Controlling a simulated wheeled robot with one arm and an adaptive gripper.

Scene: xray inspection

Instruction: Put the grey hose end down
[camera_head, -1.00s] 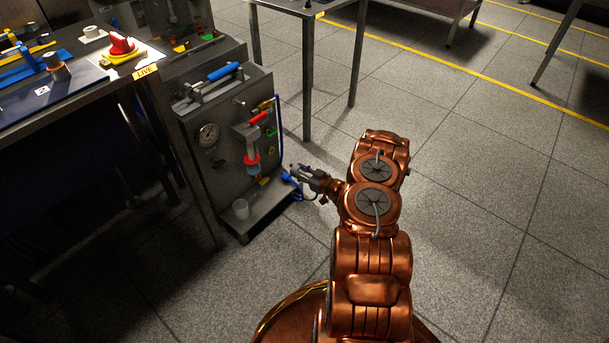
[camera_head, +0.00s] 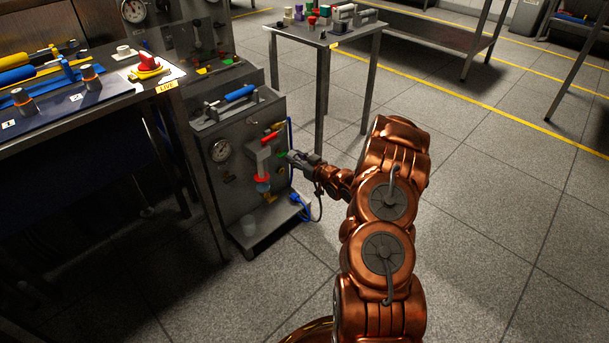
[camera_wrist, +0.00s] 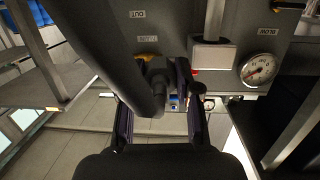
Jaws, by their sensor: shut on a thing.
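My gripper (camera_head: 296,159) is at the right side of the grey panel unit, near the green lever, at mid-height. In the wrist view my gripper (camera_wrist: 168,88) has its two dark fingers shut on the grey hose end (camera_wrist: 157,72). A thick dark grey hose (camera_wrist: 128,72) crosses the left of that view close to the camera. In the head view a thin dark hose (camera_head: 320,208) hangs in a loop below my gripper. The hose end itself is too small to make out in the head view.
A blue fitting (camera_head: 299,209) sits at the shelf's right edge. Open floor (camera_head: 480,240) lies to the right.

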